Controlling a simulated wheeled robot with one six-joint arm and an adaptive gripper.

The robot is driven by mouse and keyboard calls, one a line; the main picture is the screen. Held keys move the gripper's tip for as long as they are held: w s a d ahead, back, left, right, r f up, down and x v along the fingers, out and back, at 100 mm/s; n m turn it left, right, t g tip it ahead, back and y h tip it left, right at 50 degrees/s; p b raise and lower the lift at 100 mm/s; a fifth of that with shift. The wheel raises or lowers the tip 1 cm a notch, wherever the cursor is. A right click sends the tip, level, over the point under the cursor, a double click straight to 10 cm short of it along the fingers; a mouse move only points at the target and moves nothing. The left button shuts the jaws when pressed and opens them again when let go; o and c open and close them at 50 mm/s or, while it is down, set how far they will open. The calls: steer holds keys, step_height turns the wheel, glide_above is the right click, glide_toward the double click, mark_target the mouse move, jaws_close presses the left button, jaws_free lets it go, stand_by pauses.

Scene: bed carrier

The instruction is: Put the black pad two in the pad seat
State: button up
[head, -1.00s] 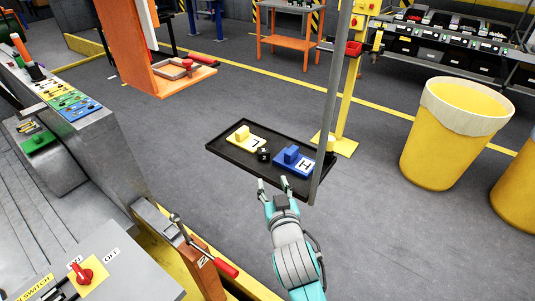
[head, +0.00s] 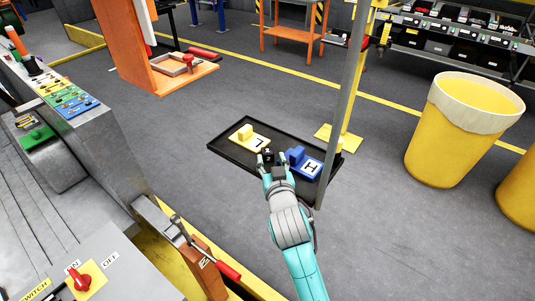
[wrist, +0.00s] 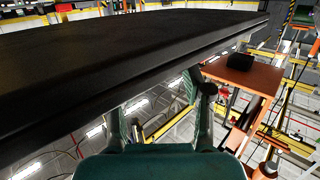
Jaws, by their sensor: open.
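A small black block (head: 267,154), likely the black pad two, sits on the black tray (head: 232,157) between a yellow L piece and a blue H piece. Its lower part is hidden behind my fingers. My gripper (head: 275,167) is open at the tray's near edge, just on the near side of the block. I cannot tell whether it touches anything. In the wrist view my two fingers (wrist: 157,100) stand apart with nothing seen between them, and a large dark slab, likely the tray (wrist: 120,60), fills the upper left. I cannot pick out the pad seat.
The yellow L piece (head: 257,145) and blue H piece (head: 296,155) flank the block closely. A grey pole (head: 341,110) rises at the tray's right. A yellow bin (head: 440,140) stands further right. A machine with a red-handled lever (head: 229,271) is at left.

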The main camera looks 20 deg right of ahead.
mark_target(269, 155)
steer(key=shift+x, duration=2.7)
steer(key=shift+a, duration=0.2)
jaws_close()
